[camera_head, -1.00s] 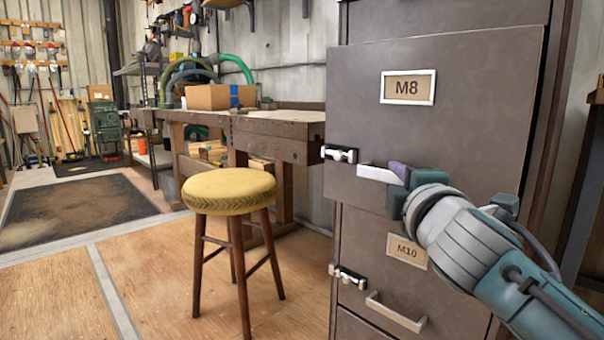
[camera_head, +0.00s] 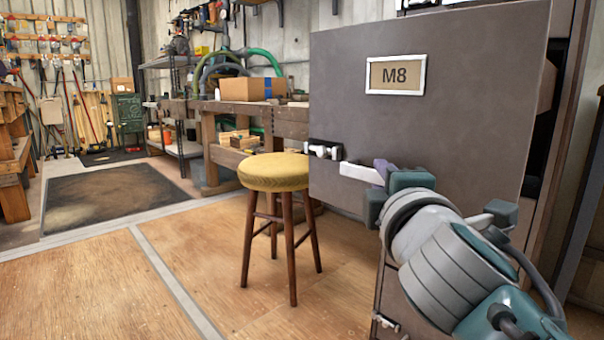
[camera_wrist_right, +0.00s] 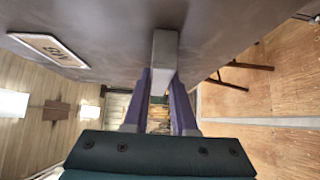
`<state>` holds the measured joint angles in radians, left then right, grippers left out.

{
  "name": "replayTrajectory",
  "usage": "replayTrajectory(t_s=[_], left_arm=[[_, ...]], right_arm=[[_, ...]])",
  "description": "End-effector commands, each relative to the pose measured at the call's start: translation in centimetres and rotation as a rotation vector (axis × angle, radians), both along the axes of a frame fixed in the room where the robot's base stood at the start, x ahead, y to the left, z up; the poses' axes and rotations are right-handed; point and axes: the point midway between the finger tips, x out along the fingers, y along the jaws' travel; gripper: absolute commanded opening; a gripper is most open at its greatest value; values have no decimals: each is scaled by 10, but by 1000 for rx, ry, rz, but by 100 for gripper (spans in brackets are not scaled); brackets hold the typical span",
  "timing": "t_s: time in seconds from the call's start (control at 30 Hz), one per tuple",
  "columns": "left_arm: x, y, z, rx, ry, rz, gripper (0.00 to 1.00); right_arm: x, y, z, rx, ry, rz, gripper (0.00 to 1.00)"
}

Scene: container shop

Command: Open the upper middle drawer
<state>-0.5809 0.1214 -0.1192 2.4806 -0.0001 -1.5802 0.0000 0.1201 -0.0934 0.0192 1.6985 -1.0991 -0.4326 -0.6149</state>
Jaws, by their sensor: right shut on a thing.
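The grey drawer labelled M8 (camera_head: 440,130) is pulled out of its cabinet, with a dark gap behind its front at the right edge. Its light bar handle (camera_head: 358,172) is low on the front. My right gripper (camera_head: 382,178) is shut on this handle. In the right wrist view, the purple fingers (camera_wrist_right: 161,95) stand on both sides of the handle (camera_wrist_right: 164,50), below the drawer front (camera_wrist_right: 115,25). My wrist hides part of the handle in the head view. My left gripper is not in view.
A stool with a yellow seat (camera_head: 274,171) stands left of the drawer. A workbench (camera_head: 250,120) with a cardboard box (camera_head: 245,89) is behind it. A dark mat (camera_head: 110,195) lies at the left. The wooden floor (camera_head: 110,285) at front left is clear.

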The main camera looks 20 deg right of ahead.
Motion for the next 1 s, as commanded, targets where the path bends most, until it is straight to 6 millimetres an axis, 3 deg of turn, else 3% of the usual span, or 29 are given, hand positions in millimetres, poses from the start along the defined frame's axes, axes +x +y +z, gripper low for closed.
replayTrajectory(t_s=[0.3, 0.73, 0.77, 1.0], left_arm=[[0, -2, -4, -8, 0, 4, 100], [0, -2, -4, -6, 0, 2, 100], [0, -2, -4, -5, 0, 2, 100], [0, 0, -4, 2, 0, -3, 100]], right_arm=[[-9, 22, 0, 1, -2, 2, 0], [-10, 25, 1, 0, -2, 2, 0], [-10, 25, 1, 0, -2, 2, 27], [-10, 24, 0, 0, 0, 1, 54]])
